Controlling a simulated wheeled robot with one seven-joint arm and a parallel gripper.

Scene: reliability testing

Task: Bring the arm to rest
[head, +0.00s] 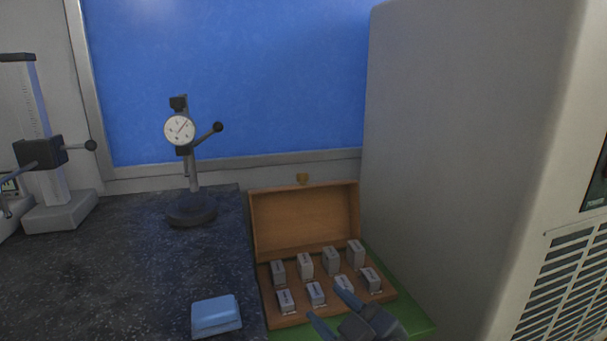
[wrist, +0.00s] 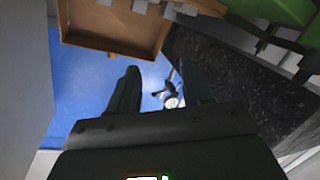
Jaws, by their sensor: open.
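My gripper (head: 330,306) shows at the bottom of the head view, right of centre. Its two dark fingers are apart with nothing between them. In that view they overlap the front edge of an open wooden box (head: 306,224) holding several small grey blocks. In the wrist view my gripper (wrist: 157,75) also shows open and empty. The box (wrist: 115,38) lies beyond its fingertips there, and a dial gauge shows small between the fingers. Most of my arm is out of view.
A dial gauge on a stand (head: 180,130) and a light blue case (head: 215,315) are on the dark speckled worktop (head: 110,270). A taller stand (head: 58,200) is at the far left. A large grey cabinet (head: 460,150) rises close on the right. The worktop's middle is clear.

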